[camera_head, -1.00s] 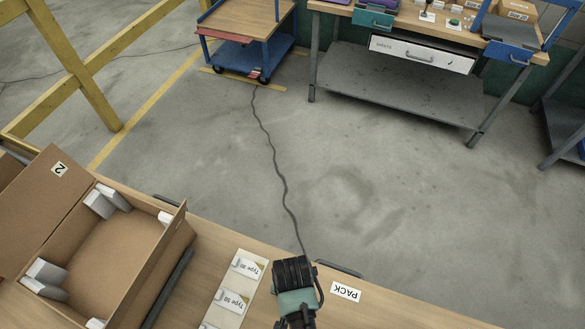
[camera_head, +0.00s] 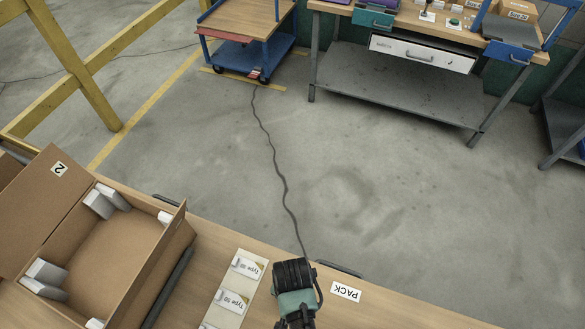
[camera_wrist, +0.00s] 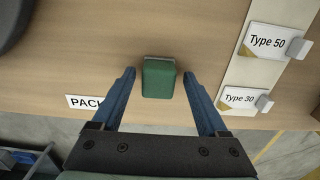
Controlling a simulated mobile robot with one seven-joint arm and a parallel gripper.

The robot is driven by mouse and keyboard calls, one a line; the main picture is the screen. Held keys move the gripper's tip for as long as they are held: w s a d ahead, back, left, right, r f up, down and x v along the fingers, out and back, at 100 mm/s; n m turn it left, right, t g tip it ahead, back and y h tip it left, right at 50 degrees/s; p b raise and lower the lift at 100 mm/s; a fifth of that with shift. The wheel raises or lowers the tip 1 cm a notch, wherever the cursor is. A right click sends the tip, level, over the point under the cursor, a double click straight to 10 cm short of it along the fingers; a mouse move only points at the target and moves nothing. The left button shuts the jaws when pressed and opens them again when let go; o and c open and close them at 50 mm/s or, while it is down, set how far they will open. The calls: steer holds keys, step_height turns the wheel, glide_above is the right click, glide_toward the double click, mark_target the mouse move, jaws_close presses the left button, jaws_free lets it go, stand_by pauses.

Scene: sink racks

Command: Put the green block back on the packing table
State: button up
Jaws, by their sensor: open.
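The green block (camera_wrist: 158,78) sits on the wooden packing table (camera_wrist: 75,45) in the wrist view, close to the table's edge and between the PACK label and the Type 30 label. My gripper (camera_wrist: 159,75) is open, with one blue finger on each side of the block and a visible gap to each. Whether any part of the block is lifted off the wood, I cannot tell. In the head view the packing table (camera_head: 395,312) runs along the bottom, and the end of my arm hides the block.
An open cardboard box (camera_head: 120,240) with white items stands on the table at the left. The Type label strip (camera_head: 236,290) and PACK label (camera_head: 346,292) flank my arm. Across the floor are a blue cart (camera_head: 245,50) and a workbench (camera_head: 400,85). The tabletop right of PACK is clear.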

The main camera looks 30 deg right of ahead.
step_height(320, 180, up, 12)
steer(key=w+d+r+n+t+h, duration=0.1)
steer(key=w+r+n+t+h, duration=0.15)
steer(key=w+r+t, duration=1)
steer(key=w+a+r+n+t, duration=0.1)
steer(key=w+r, duration=0.4)
steer(key=r, duration=0.5)
steer(key=w+a+r+n, duration=0.1)
steer(key=w+r+n, duration=0.1)
steer(key=w+r, duration=0.55)
steer(key=s+a+r+n+t, duration=0.1)
steer(key=a+r+t, duration=0.15)
steer(key=r, duration=0.65)
steer(key=s+a+r+n+t, duration=0.1)
steer(key=s+r+t, duration=0.15)
steer(key=r, duration=0.75)
steer(key=s+a+r+n+t+y, duration=0.1)
steer(key=s+r+t, duration=0.3)
steer(key=r, duration=0.5)
steer(key=s+a+r+n+t+y, duration=0.1)
steer(key=s+a+r+t, duration=0.3)
steer(key=r, duration=0.6)
steer(key=s+n+t, duration=0.1)
steer(key=s, duration=0.1)
steer(key=shift+s+r+p, duration=0.15)
steer(key=shift+s+p, duration=0.15)
steer(key=shift+y, duration=0.25)
